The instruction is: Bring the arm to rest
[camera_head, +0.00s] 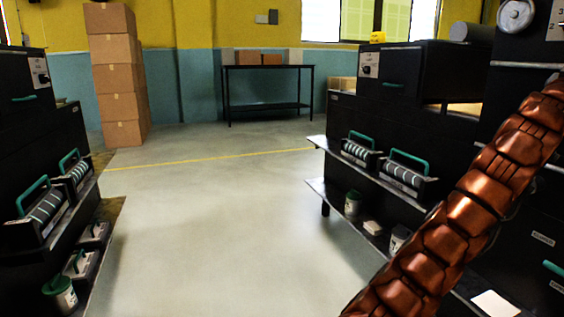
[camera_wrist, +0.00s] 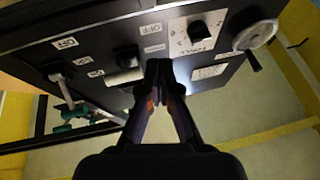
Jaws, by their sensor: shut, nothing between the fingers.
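My gripper (camera_wrist: 160,72) shows in the wrist view with its fingertips together and nothing between them. It points at a dark machine panel (camera_wrist: 112,47), which appears tilted in this view. The panel carries a dark knob on a white label plate (camera_wrist: 197,32), several small labels and a round handwheel (camera_wrist: 255,37). I cannot tell whether the fingertips touch the panel. In the head view my copper-coloured arm (camera_head: 465,215) rises from the bottom toward the right edge. My gripper is outside the head view.
Black machines with shelves (camera_head: 405,125) stand on the right, partly behind my arm. More black machines (camera_head: 25,115) line the left. Stacked cardboard boxes (camera_head: 118,75) and a dark table (camera_head: 268,68) stand at the back. The grey floor (camera_head: 215,220) between is clear.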

